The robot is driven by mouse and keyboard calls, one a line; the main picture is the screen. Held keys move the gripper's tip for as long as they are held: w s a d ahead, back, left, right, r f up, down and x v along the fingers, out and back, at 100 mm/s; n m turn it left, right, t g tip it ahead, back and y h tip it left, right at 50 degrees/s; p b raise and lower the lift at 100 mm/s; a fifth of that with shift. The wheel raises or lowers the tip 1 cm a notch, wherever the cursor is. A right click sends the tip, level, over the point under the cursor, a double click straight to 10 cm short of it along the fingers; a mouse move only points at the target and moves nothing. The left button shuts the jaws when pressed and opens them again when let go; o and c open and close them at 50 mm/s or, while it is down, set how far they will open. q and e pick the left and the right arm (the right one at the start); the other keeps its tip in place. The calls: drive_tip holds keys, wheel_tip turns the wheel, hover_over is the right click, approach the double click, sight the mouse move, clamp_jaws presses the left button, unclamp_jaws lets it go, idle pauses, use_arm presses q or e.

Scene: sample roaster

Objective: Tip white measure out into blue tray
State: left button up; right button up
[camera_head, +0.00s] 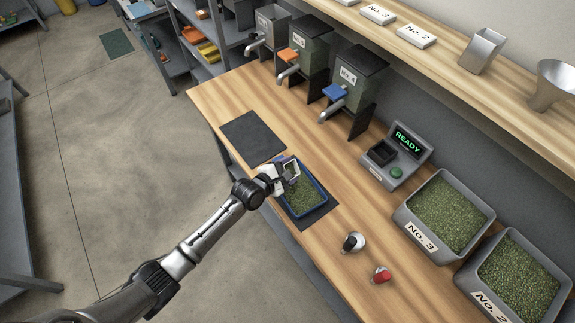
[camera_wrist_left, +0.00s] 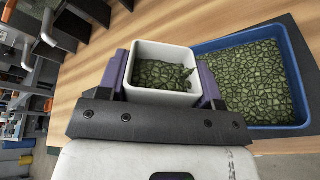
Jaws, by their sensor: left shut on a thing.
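The white measure (camera_wrist_left: 137,96) is held in my left gripper (camera_wrist_left: 163,88), with a purple-grey finger on each side of it. Green beans lie inside the measure, and its open mouth faces the wrist camera. In the head view, my left gripper (camera_head: 284,178) is at the far-left end of the blue tray, with the white measure (camera_head: 292,168) over or just beside the rim. The blue tray (camera_head: 324,207) holds a layer of green beans; it also shows right of the measure in the wrist view (camera_wrist_left: 284,125). I cannot tell the measure's exact tilt. My right gripper is not in view.
The tray stands on a dark mat (camera_head: 326,219); another dark mat (camera_head: 253,137) lies bare. A black-handled item (camera_head: 352,243) and a red-handled one (camera_head: 381,275) stand nearer. A "READY" device (camera_head: 398,156), bean bins (camera_head: 420,242) and dispensers (camera_head: 357,90) line the back.

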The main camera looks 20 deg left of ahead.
use_arm(q)
drive_tip(key=shift+d+f+m+y, duration=0.25)
drive_tip(key=shift+m+y, duration=0.15)
drive_tip(key=shift+m, duration=0.3)
drive_tip(key=shift+f+m+y, duration=0.2)
drive_tip(key=shift+m+y, duration=0.1)
drive_tip(key=shift+m, duration=0.1)
drive_tip(key=shift+d+f+m+y+b, duration=0.25)
drive_tip(key=shift+f+m+y+b, duration=0.25)
drive_tip(key=shift+f+m+b, duration=0.1)
drive_tip(key=shift+d+r+m+y+p, duration=0.15)
drive_tip(key=shift+m+y+p, duration=0.2)
drive_tip(key=shift+m+y, duration=0.05)
drive_tip(key=shift+d+f+m, duration=0.15)
drive_tip(key=shift+f+m, duration=0.1)
drive_tip(key=shift+m, duration=0.15)
drive_tip(key=shift+d+f+m+y, duration=0.25)
drive_tip(key=shift+f+m+y, duration=0.15)
drive_tip(key=shift+y, duration=0.1)
drive_tip(key=shift+s+d+m+y, duration=0.1)
drive_tip(key=shift+d+m+y, duration=0.15)
drive_tip(key=shift+m+y, duration=0.2)
drive_tip(key=shift+d+m+y+b, duration=0.1)
drive_tip(key=shift+m+y+b, duration=0.15)
drive_tip(key=shift+m+b, duration=0.2)
drive_tip(key=shift+d+r+m+y+b, duration=0.1)
drive_tip(key=shift+d+m+y+b, duration=0.1)
drive_tip(key=shift+m+y+b, duration=0.55)
